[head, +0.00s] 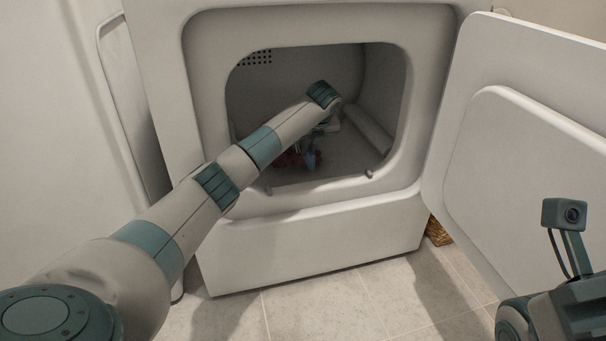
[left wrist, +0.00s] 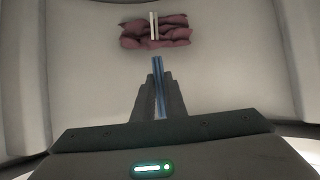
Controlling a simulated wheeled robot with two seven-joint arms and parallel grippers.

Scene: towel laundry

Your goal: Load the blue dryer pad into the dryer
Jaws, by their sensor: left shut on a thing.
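The dryer (head: 330,235) stands in front of me with its door (head: 530,130) swung open to the right. My left arm reaches through the opening into the drum. In the left wrist view my left gripper (left wrist: 158,90) is shut on the blue dryer pad (left wrist: 158,68), which shows as a thin blue strip between the fingers. In the head view a bit of the blue pad (head: 310,158) shows below the forearm, which mostly hides the gripper. Of my right arm only the wrist with its camera (head: 565,214) shows at lower right; its fingers are out of frame.
A folded maroon cloth (left wrist: 156,32) lies in the drum just beyond the pad, with two thin pale strips (left wrist: 154,26) at it. A drum ridge (head: 368,128) runs along the right inside. A wicker basket (head: 437,232) stands partly hidden behind the door.

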